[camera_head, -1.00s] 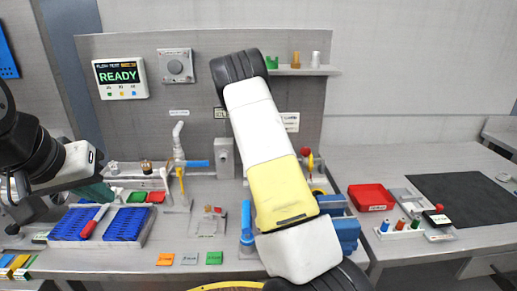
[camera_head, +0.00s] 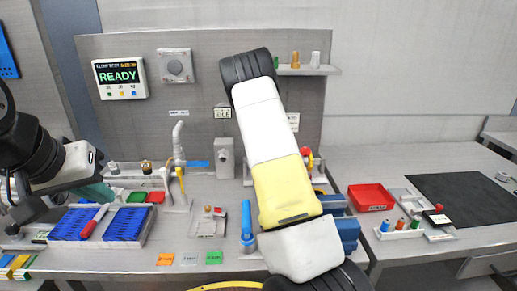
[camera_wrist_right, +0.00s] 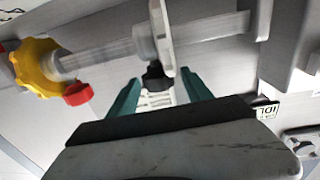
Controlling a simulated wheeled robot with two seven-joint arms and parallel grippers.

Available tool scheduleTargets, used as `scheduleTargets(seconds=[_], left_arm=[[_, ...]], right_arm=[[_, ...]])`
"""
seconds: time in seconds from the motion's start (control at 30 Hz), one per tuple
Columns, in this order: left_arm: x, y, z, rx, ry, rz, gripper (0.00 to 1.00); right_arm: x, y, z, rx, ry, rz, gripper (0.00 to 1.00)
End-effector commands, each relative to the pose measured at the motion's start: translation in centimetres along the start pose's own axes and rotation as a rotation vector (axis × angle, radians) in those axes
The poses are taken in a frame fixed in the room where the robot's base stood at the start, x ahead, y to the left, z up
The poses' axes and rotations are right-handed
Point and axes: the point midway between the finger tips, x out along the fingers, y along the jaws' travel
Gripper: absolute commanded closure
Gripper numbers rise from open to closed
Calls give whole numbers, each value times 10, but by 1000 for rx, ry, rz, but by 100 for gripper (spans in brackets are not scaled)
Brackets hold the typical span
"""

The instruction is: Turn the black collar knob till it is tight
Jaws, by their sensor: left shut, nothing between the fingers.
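The black collar knob (camera_wrist_right: 156,77) shows in the right wrist view, under a pale collar (camera_wrist_right: 146,42) on a grey horizontal rod. My right gripper (camera_wrist_right: 160,86) has its teal fingers apart, one on each side of the knob, with its tips close to it. I cannot tell whether either finger touches it. In the head view my own right arm hides the knob and the right gripper. My left gripper (camera_head: 98,192) is shut and empty above the blue racks at the left.
A yellow knob (camera_wrist_right: 38,68) and a red piece (camera_wrist_right: 77,93) are near the rod's left end. In the head view, blue racks (camera_head: 125,222), a red bin (camera_head: 370,196) and a dark mat (camera_head: 465,198) are on the bench. A display (camera_head: 120,78) reads READY.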

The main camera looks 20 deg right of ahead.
Motion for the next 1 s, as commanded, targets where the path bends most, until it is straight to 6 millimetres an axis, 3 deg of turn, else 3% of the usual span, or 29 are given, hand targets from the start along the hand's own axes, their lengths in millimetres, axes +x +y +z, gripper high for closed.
scheduleTargets(seconds=[0.43,1.0], left_arm=[[0,0,0,0,0,0,100],[0,0,0,0,0,0,100]], right_arm=[[0,-2,0,0,1,63,42],[1,-3,0,4,1,490,42]])
